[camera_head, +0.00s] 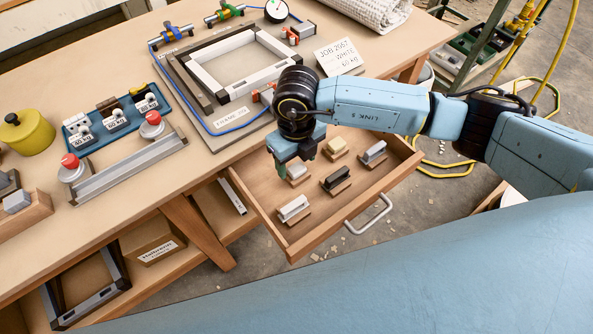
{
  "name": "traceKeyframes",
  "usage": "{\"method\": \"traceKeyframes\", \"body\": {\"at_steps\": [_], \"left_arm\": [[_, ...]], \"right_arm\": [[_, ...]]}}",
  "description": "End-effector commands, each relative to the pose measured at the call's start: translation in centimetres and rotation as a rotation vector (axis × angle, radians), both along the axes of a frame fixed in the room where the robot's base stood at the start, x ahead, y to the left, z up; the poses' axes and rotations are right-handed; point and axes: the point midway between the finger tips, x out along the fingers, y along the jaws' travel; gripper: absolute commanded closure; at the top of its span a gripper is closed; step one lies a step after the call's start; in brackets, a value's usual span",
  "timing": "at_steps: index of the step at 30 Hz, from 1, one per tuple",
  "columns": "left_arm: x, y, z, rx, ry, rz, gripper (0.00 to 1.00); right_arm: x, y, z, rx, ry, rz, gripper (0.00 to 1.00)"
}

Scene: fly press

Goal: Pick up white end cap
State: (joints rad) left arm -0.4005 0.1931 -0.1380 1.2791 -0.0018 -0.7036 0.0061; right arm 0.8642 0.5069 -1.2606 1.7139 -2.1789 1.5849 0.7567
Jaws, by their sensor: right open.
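My right gripper (296,158) is open and points down over the open drawer (262,200), just above a small whitish piece (297,173) that it partly hides. I cannot tell whether it touches this piece. Another white piece (294,208) on a small wooden base lies nearer the drawer's front-left corner. A black piece (336,180), a cream piece (336,147) and a grey-white piece (374,153) lie in the same drawer. Which piece is the white end cap is not readable here. My left gripper is not in view.
A job card reading white (341,56) and a pale frame (205,78) in a fixture lie on the bench. A blue rack (90,143) with small labelled parts, a metal rail with red knobs (130,170) and a yellow pot (28,134) stand left. The drawer handle (376,214) sticks out.

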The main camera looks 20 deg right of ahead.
Motion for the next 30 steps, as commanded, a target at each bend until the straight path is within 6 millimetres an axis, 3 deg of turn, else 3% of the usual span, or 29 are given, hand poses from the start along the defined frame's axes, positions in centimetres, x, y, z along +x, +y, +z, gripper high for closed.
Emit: {"method": "traceKeyframes", "body": {"at_steps": [4,13,24,30], "left_arm": [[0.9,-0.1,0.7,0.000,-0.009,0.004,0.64],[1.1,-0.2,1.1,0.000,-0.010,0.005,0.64],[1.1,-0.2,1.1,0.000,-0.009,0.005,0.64],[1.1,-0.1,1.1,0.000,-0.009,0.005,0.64]], "right_arm": [[0.0,0.0,-1.9,0.000,0.000,0.000,0.38],[0.0,0.0,-2.3,0.000,0.000,0.001,0.38],[0.0,0.0,-2.2,0.000,-0.001,0.001,0.85],[0.0,0.0,-2.2,0.000,-0.001,0.000,0.85]]}}
